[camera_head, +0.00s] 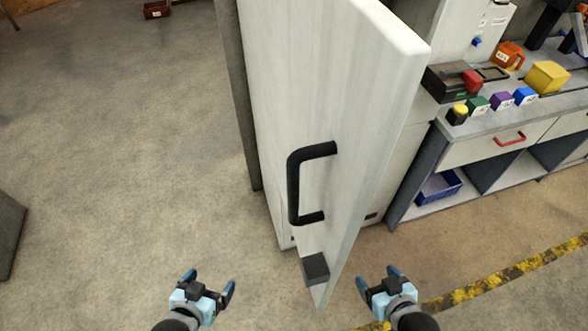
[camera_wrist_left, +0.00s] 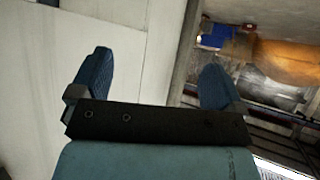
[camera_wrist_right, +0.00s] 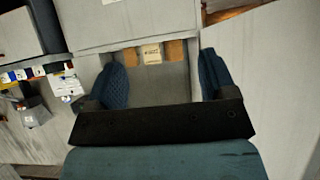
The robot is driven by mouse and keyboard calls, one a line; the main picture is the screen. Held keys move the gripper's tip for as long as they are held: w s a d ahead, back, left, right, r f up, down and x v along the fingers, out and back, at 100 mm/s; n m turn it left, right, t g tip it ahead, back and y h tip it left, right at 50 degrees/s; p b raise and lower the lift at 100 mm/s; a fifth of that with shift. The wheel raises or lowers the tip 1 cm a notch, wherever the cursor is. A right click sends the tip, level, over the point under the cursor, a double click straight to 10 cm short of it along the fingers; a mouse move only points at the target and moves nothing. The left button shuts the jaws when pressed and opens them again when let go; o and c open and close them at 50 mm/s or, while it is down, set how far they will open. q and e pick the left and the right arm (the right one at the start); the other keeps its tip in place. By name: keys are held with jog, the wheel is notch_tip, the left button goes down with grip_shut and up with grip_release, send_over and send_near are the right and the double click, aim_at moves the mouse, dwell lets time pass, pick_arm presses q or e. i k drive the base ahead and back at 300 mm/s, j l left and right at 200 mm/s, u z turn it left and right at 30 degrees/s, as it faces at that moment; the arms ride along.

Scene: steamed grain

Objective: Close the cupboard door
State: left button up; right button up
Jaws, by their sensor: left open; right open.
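The cupboard door (camera_head: 335,95) is a pale panel standing open, edge toward me, in the middle of the head view. A black bar handle (camera_head: 293,190) is on its face, with a small dark block (camera_head: 315,268) below near the bottom edge. The cupboard's inside is hidden behind the door. My left gripper (camera_head: 209,280) is open and empty, left of the door and below the handle. My right gripper (camera_head: 377,276) is open and empty, right of the door's lower corner. Neither touches the door. Both pairs of spread fingers show in the left (camera_wrist_left: 158,65) and right (camera_wrist_right: 160,62) wrist views.
Yellow-black tape (camera_head: 500,283) crosses the floor. The floor at left (camera_head: 120,130) is mostly clear.

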aim_at(342, 78)
jog(key=j+z, duration=0.15)
jog(key=z, duration=0.2)
jog(key=j+z, duration=0.1)
jog(key=z, duration=0.25)
jog(key=k+j+z, duration=0.2)
jog(key=j, duration=0.15)
jog(key=k+j+z, duration=0.4)
jog(key=j, duration=0.2)
jog(key=k+j, duration=0.3)
jog(key=j, duration=0.2)
jog(key=k+j+z, duration=0.1)
jog(key=k+j, duration=0.2)
jog(key=j, duration=0.2)
jog(key=k+j, duration=0.3)
jog(key=j, duration=0.15)
jog(key=i+l, duration=0.55)
jog(key=l, duration=0.15)
